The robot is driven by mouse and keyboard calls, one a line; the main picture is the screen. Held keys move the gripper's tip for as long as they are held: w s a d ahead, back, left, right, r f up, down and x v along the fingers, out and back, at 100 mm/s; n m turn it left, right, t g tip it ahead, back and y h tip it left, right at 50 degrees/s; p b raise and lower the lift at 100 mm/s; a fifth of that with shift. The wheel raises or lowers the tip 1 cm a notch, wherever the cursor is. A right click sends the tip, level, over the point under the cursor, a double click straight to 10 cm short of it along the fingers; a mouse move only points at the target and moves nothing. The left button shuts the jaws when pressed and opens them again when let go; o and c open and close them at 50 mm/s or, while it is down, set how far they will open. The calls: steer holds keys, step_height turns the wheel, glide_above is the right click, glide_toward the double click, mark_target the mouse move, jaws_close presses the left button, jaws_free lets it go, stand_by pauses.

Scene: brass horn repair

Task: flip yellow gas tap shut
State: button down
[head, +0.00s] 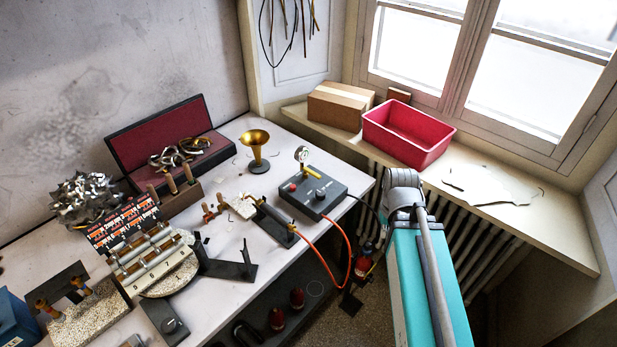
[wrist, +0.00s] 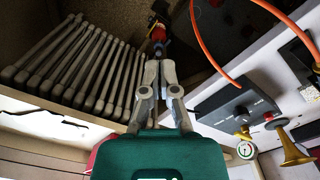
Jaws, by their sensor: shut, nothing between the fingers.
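A short yellow lever (head: 312,172), which looks like the gas tap, is on the back edge of the dark control box (head: 338,198), beside a round gauge (head: 302,154). The yellow part also shows in the wrist view (wrist: 243,132), low and right, near the gauge (wrist: 246,150). My gripper (wrist: 157,62) is shut and empty, well apart from the box and over the space between the radiator and the bench. In the head view the gripper is mostly hidden by my arm. The tap's exact setting is too small to tell.
A red fitting (wrist: 158,34) lies beyond my fingertips, low by the radiator (wrist: 80,65). An orange hose (head: 333,262) loops off the bench edge. A red bin (head: 408,135) and cardboard box (head: 340,106) stand on the sill. A brass horn bell (head: 256,145) stands left of the control box.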

steer(key=w+a+n+t+h+b, duration=0.3)
steer(key=w+a+n+h, duration=0.1)
steer(key=w+a+n, duration=1.05)
steer(key=w+a+r+n+t+h+b, duration=0.1)
steer(key=a+n+t, duration=0.3)
steer(key=a+n, duration=1)
steer(key=shift+w+a+r+h, duration=0.2)
steer(key=shift+w+a+h, duration=0.15)
steer(key=shift+w, duration=0.4)
steer(key=shift+w+f, duration=0.1)
steer(key=shift+f, duration=0.05)
